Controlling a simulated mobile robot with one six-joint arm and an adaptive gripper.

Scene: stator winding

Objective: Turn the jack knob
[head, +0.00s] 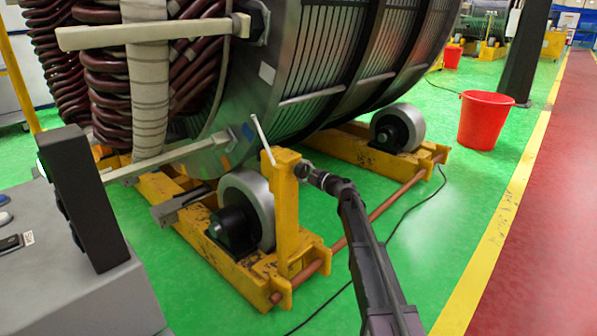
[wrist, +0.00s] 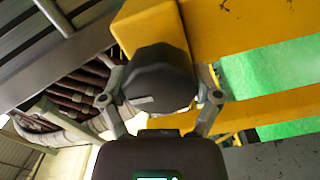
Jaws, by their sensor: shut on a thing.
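The jack knob (wrist: 158,78) is a dark, faceted knob on the yellow jack post, filling the middle of the wrist view. My gripper (wrist: 160,100) has one finger on each side of it and is shut on it. In the head view my gripper (head: 305,172) reaches the right side of the upright yellow post (head: 287,215), near its top. The knob is too small and covered there to make out. A thin pale rod (head: 262,140) slants up from the top of the post.
The large stator (head: 290,65) rests on rollers (head: 248,205) in yellow frames behind the post. A copper-coloured bar (head: 385,208) runs low between the frames. A grey console (head: 100,285) stands at left and a red bucket (head: 485,120) at right. Green floor beside my arm is mostly clear.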

